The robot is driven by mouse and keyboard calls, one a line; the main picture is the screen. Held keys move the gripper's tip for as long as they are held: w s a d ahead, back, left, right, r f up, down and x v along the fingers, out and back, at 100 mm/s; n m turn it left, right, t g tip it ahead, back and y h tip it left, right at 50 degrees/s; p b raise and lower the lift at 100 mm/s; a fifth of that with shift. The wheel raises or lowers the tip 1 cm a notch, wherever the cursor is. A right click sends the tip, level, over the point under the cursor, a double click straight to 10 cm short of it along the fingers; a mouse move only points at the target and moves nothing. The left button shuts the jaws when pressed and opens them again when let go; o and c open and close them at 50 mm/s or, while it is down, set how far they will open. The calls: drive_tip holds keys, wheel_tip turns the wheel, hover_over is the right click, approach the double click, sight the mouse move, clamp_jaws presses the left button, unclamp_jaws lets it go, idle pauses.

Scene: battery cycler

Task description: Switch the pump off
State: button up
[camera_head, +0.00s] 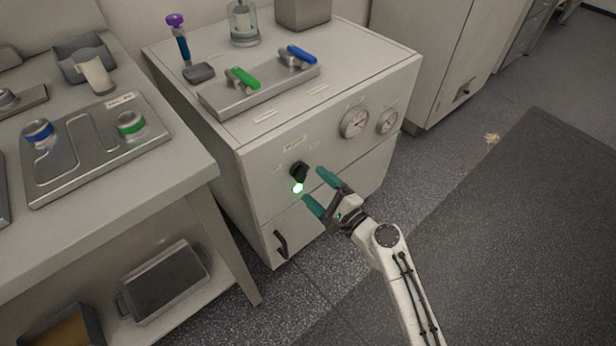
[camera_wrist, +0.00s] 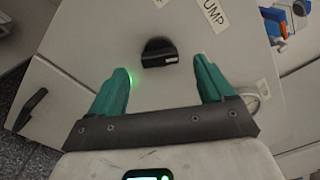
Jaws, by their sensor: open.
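The pump switch is a black rotary knob (camera_head: 298,171) on the front of the grey cabinet (camera_head: 262,172). A green lamp (camera_head: 298,188) glows just below it. In the wrist view the knob (camera_wrist: 159,53) shows beyond and between my fingertips, under a label whose readable part says "UMP" (camera_wrist: 215,13). My gripper (camera_head: 317,187) has two green fingers spread apart, in front of the cabinet face. It also shows open and empty in the wrist view (camera_wrist: 162,80). The fingers do not appear to touch the knob. The green glow is partly behind the left finger in the wrist view.
Two dial gauges (camera_head: 354,121) sit right of the knob. A dark door handle (camera_head: 281,244) is below left. Green (camera_head: 243,78) and blue (camera_head: 299,55) valve levers are on the cabinet top. A bench (camera_head: 190,170) stands to the left. Floor at the right is clear.

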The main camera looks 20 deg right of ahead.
sight(304, 177)
drive_tip(key=shift+x, duration=2.3)
drive_tip(key=c, duration=1)
